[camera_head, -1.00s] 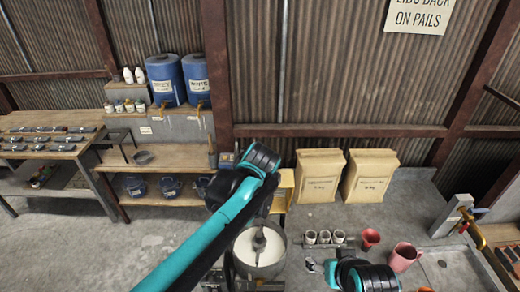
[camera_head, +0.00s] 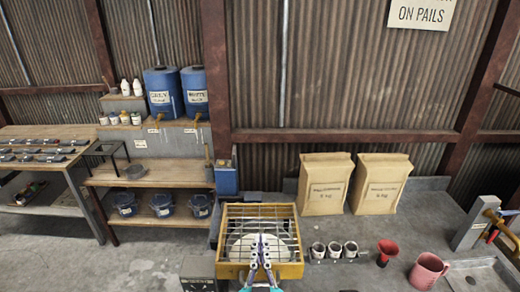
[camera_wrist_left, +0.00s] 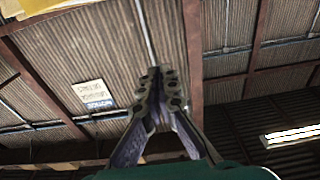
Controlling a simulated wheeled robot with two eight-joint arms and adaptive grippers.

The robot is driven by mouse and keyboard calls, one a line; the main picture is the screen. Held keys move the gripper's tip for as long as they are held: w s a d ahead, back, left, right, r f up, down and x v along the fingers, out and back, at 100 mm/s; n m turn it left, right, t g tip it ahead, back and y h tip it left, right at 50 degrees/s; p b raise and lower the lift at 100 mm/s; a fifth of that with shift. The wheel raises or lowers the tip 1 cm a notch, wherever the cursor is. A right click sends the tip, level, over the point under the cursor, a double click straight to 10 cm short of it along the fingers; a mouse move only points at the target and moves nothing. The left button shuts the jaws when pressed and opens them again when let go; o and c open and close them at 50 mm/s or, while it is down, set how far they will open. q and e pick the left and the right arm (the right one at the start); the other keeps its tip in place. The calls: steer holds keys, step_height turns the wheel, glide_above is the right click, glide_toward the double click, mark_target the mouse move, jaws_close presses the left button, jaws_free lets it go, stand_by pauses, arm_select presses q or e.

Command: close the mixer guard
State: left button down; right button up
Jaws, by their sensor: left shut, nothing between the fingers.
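The mixer guard (camera_head: 290,271) is a yellow frame with a wire grid. In the head view it lies across the top of the mixer, and the pale round bowl (camera_head: 241,246) shows through its bars. My left gripper (camera_head: 262,242) is in front of and over the guard's front part, with its fingers together and empty. I cannot tell whether it touches the guard. The left wrist view shows the same closed fingers (camera_wrist_left: 160,85) against the roof. My right gripper is not in view.
Two paper sacks (camera_head: 325,185) stand on the bench behind and right of the mixer. Several small cups (camera_head: 334,250), a red funnel (camera_head: 386,252) and a pink jug (camera_head: 428,271) stand to the right. A dark box (camera_head: 198,270) is left of the mixer.

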arm_select(q)
steer(key=s+f+t+b, duration=0.3)
steer(key=s+f+b, duration=0.1)
steer(key=f+b, duration=0.8)
steer(key=b, duration=0.2)
steer(key=shift+s+f+t+b, duration=0.2)
steer(key=shift+s+t+b, duration=0.1)
